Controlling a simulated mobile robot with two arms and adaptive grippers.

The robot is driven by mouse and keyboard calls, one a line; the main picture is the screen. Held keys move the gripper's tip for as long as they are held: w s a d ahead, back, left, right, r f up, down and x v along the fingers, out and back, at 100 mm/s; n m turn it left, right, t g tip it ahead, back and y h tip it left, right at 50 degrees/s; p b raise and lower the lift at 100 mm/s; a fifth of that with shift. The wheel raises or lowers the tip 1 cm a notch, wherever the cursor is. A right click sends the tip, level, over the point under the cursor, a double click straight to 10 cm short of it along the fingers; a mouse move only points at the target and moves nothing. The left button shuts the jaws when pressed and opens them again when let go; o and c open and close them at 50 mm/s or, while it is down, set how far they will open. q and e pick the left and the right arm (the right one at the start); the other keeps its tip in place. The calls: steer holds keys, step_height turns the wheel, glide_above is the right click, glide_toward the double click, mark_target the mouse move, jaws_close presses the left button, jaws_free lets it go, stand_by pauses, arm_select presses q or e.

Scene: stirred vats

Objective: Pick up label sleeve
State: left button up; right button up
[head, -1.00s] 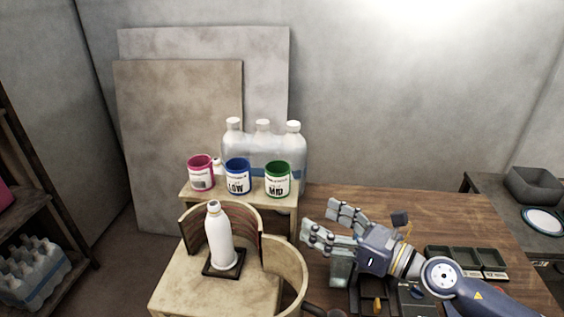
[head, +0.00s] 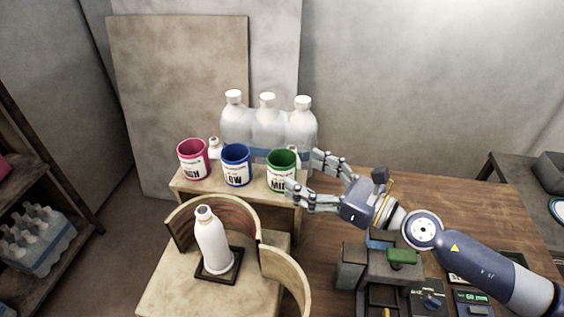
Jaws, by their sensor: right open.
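Three open-topped sleeves with white labels stand in a row on the small raised wooden shelf (head: 235,199). They are a pink one (head: 193,162), a blue one marked LOW (head: 236,167) and a green one (head: 281,162) whose label looks like MID. My right gripper (head: 305,172) is open and empty, just right of the green sleeve. Its lower finger overlaps the lower right of that sleeve in the picture; I cannot tell whether it touches. My left gripper is not in view.
A white bottle (head: 212,245) stands on a dark square pad inside a curved wooden guard (head: 292,280). Several large clear bottles (head: 267,125) stand behind the sleeves. A device with a green block (head: 402,256) sits under my right arm.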

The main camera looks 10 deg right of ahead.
mark_target(271, 156)
steer(key=shift+w+a+r, duration=0.25)
steer(key=shift+w+a, duration=0.1)
steer(key=shift+w, duration=0.1)
steer(key=shift+w+a+f+p, duration=0.2)
steer(key=shift+w+a+p, duration=0.1)
steer(key=shift+p, duration=0.15)
steer(key=shift+w+a, duration=0.1)
steer(key=shift+w, duration=0.1)
steer(key=p+x, duration=0.2)
steer(key=x, duration=0.2)
steer(key=shift+w, duration=0.2)
steer(key=shift+w+a+f, duration=0.1)
steer(key=shift+w+f, duration=0.05)
steer(key=shift+w, duration=0.1)
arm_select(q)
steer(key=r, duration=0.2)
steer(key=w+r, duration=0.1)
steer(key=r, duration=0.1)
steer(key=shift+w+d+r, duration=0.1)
arm_select(e)
steer(key=shift+s, duration=0.1)
steer(key=shift+c, duration=0.3)
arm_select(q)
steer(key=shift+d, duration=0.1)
arm_select(e)
steer(key=c, duration=0.7)
